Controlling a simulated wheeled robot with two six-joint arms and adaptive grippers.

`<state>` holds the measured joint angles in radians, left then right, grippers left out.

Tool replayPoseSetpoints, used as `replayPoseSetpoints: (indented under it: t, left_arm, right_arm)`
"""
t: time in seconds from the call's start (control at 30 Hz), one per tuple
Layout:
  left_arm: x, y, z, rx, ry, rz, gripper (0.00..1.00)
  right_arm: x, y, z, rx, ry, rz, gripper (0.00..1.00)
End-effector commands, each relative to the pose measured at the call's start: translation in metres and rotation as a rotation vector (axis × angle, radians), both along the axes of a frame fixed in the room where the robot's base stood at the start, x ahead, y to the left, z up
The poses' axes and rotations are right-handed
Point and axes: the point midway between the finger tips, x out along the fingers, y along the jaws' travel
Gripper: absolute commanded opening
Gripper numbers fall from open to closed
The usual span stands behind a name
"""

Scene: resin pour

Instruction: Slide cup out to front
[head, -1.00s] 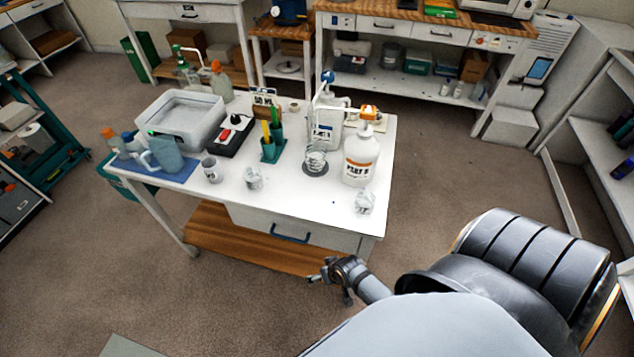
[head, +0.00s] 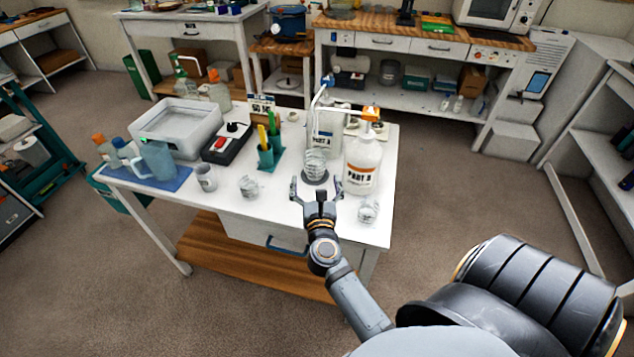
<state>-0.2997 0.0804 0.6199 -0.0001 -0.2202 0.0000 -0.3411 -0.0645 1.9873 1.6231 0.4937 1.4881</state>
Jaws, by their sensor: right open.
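A clear ribbed cup (head: 316,161) stands upright on a dark round disc (head: 315,178), in front of two white pump bottles. The Part B bottle (head: 362,168) with an orange pump top is right of the cup. The other bottle (head: 327,130), with a blue pump top, is behind it. My right gripper (head: 316,187) is open and empty over the table's front part, its fingers spread just in front of the cup and pointing at it. I cannot tell whether it touches the disc. My left gripper is not in view.
Other clear cups stand on the white table (head: 290,217): one at the front right (head: 368,211), one left of my gripper (head: 249,186). A green pen holder (head: 266,157), a black switch box (head: 227,143), a mug (head: 206,177) and a blue mat (head: 148,177) with a jug lie further left.

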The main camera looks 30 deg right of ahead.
Motion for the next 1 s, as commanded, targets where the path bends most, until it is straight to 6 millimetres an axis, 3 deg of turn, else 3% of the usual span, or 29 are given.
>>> replayPoseSetpoints:
  t: [0.43, 1.0]
  left_arm:
    - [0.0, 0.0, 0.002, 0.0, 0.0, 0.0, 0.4]
    - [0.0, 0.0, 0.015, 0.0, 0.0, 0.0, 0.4]
  right_arm:
    - [0.004, -0.006, -0.002, 0.032, -0.004, -0.019, 0.93]
    - [0.081, -0.052, -0.002, 0.029, -0.004, -0.019, 0.93]
